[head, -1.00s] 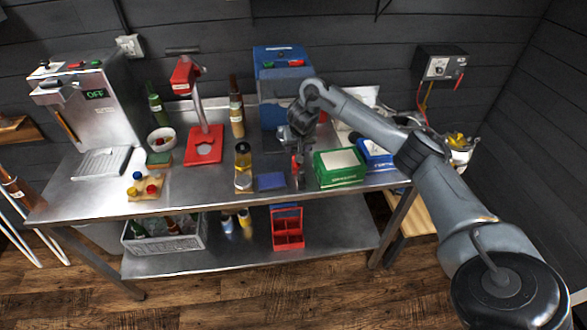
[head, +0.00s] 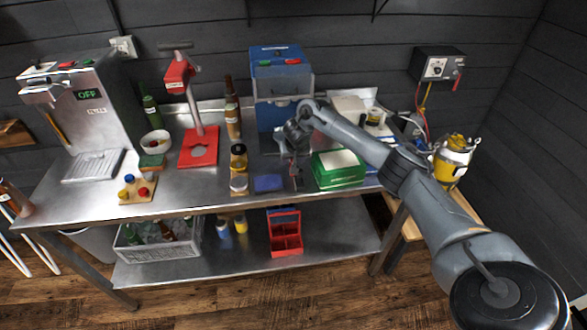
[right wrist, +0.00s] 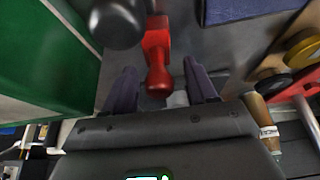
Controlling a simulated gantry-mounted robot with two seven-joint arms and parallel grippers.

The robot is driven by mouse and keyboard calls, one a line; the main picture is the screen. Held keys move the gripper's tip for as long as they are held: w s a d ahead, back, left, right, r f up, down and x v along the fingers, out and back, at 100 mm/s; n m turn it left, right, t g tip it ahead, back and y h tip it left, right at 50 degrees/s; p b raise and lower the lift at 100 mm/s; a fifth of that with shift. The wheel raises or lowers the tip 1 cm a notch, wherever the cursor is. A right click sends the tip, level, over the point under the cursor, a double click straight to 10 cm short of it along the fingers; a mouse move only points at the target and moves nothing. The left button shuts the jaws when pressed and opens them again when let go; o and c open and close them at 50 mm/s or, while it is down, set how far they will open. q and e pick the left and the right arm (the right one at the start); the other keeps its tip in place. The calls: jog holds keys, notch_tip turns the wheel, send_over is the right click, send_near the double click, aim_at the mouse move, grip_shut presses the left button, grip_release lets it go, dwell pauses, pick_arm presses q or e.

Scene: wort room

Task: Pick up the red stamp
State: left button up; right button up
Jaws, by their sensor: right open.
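The red stamp (right wrist: 157,60) shows in the right wrist view, with its handle end pointing toward my palm. My right gripper (right wrist: 158,72) is open, with one dark finger on each side of the stamp and a visible gap to each. In the head view, my right gripper (head: 296,167) is low over the steel table, between a blue pad and a green box. It largely hides the stamp there. My left gripper is not in view.
The green box (head: 338,170) stands close to the right of my right gripper, and the blue pad (head: 268,183) lies to its left. A blue machine (head: 281,85) stands behind. Jars (head: 238,158) stand left of the pad. The table's front edge is near.

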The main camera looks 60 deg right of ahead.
jog(key=shift+w+f, duration=0.1)
jog(key=shift+f, duration=0.1)
jog(key=shift+c, duration=0.5)
grip_shut()
jog(key=shift+r, duration=0.1)
notch_tip(320, 180, up, 10)
jog(key=shift+d+f+p, duration=0.1)
jog(key=shift+p, duration=1.05)
